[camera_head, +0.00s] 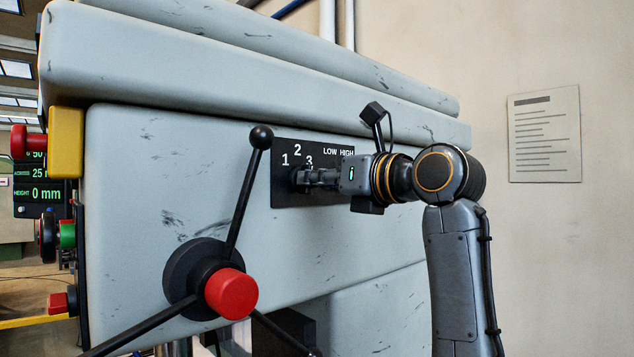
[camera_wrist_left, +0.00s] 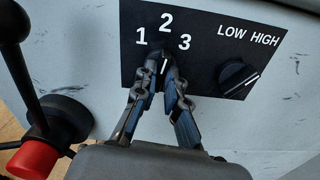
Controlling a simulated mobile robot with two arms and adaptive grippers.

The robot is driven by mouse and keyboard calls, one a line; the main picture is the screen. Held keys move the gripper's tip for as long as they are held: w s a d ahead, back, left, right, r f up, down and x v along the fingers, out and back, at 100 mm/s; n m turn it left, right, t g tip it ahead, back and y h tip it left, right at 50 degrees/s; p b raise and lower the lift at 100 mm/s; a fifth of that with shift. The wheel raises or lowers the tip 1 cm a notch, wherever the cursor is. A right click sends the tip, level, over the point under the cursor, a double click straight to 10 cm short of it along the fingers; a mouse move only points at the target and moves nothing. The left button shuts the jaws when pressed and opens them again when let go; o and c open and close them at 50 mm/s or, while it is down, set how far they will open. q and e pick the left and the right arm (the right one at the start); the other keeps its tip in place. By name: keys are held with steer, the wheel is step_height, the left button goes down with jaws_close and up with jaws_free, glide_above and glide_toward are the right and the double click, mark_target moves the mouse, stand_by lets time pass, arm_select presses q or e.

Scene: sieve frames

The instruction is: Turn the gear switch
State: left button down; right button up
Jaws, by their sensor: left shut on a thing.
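The gear switch (camera_wrist_left: 166,63) is a dark knob on a black panel (camera_wrist_left: 137,70) marked 1, 2 and 3. A short white mark on it points roughly up toward the 2, but the fingers partly cover the knob. My left gripper (camera_head: 308,179) is shut on the knob, one finger on each side, as the left wrist view (camera_wrist_left: 164,92) shows. In the head view the knob (camera_head: 297,181) is mostly hidden by the fingers. My right gripper is not in view.
A second knob (camera_wrist_left: 233,75) under LOW and HIGH sits right of the switch. A three-spoke handle with a red hub (camera_head: 231,293) stands out at lower left, one spoke near the panel. A red button (camera_head: 28,142) on a yellow box is at far left.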

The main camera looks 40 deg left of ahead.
arm_select(q)
steer(key=shift+n, duration=0.8)
steer(key=shift+r, duration=0.1)
steer(key=c, duration=1.4)
jaws_free()
steer(key=shift+a, duration=0.15)
steer(key=d, duration=1.2)
steer(key=shift+s, duration=0.45)
